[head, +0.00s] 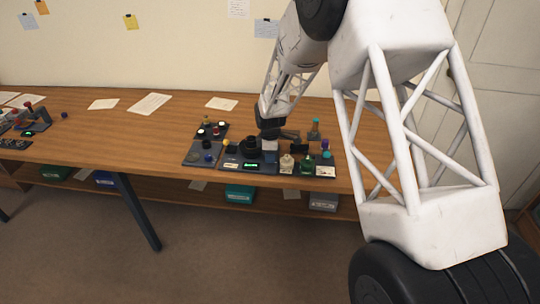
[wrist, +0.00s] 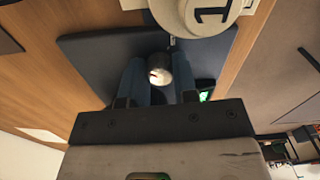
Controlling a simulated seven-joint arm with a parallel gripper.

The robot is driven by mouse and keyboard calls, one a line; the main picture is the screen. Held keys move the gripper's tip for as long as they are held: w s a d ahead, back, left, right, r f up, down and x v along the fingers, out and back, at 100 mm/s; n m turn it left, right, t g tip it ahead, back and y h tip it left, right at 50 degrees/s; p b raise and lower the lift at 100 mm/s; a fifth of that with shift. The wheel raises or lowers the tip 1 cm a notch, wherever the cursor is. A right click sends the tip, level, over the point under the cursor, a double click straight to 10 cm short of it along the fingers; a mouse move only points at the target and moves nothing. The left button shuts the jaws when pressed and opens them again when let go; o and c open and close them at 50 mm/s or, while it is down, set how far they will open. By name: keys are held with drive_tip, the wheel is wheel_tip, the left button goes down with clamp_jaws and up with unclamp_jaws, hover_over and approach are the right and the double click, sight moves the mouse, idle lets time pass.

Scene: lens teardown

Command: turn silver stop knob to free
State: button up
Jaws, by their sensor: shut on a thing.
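In the wrist view, a small round silver knob (wrist: 158,67) with a pale face and a short red mark sits between the two blue-grey fingers of my gripper (wrist: 158,76). The fingers are shut on its sides. In the head view my gripper (head: 269,132) is down at the device on the bench. The knob cannot be made out there, and the wording of its stop positions cannot be read.
The wooden bench (head: 110,130) is mostly clear to the left.

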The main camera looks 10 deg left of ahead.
drive_tip(key=o, duration=0.9)
drive_tip(key=shift+o, duration=0.2)
drive_tip(key=shift+r, duration=0.1)
drive_tip(key=shift+r, duration=3.85)
